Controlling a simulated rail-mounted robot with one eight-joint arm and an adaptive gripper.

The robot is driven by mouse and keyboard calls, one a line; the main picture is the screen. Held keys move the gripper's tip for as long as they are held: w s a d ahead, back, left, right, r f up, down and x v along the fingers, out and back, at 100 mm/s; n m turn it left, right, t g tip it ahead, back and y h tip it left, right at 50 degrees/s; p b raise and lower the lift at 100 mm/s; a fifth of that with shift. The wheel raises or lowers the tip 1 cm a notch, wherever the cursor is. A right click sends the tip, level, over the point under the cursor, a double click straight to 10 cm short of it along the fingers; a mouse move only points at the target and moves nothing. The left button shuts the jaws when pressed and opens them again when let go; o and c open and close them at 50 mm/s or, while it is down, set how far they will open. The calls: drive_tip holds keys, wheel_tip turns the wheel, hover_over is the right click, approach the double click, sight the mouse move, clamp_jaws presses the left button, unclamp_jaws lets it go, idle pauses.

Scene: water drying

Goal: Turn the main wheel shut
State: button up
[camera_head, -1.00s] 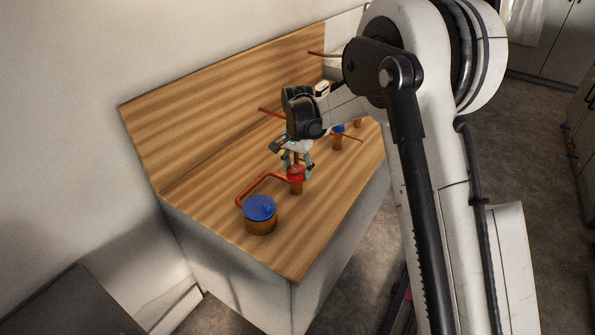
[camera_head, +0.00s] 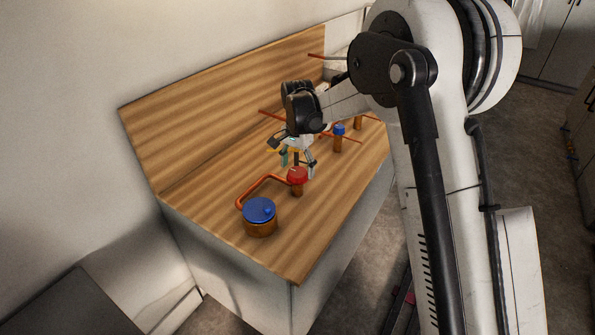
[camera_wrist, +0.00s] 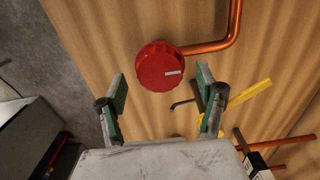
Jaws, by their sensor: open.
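A red round wheel (camera_head: 297,175) with a pale mark on its face sits on a short copper post on the wooden bench. It also shows in the wrist view (camera_wrist: 160,68), near the top centre. My gripper (camera_head: 298,166) is open and empty just above and behind the wheel in the head view. In the wrist view its green-padded fingers (camera_wrist: 161,76) stand apart, one on each side of the wheel's lower part in the picture. I see no clear contact with the wheel.
A blue-topped copper cylinder (camera_head: 260,211) stands in front, joined by a bent copper pipe (camera_head: 262,182) to the wheel's post. A yellow bar (camera_wrist: 248,94) lies right of the fingers. A smaller blue-topped post (camera_head: 338,138) is behind. A wooden backboard (camera_head: 220,110) rises behind the bench.

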sight(298, 172)
wheel_tip(298, 172, up, 10)
idle(0.4)
drive_tip(key=s+d+r+n+t, duration=0.2)
drive_tip(key=s+d+r, duration=0.4)
drive_tip(key=s, duration=0.2)
drive_tip(key=s+d+r+n+t, duration=0.1)
drive_tip(key=s+d+r, duration=0.5)
drive_tip(key=s+d, duration=0.15)
drive_tip(key=s+d+f+n+t, duration=0.1)
drive_tip(key=s+d, duration=0.3)
drive_tip(key=s, duration=0.6)
drive_tip(key=s+d+f+n+t, duration=0.2)
drive_tip(key=s+d+f+t, duration=0.1)
drive_tip(key=s, duration=0.8)
drive_tip(key=shift+s+d+f+n, duration=0.15)
drive_tip(key=shift+d+f+n, duration=0.2)
drive_tip(key=shift+f, duration=0.2)
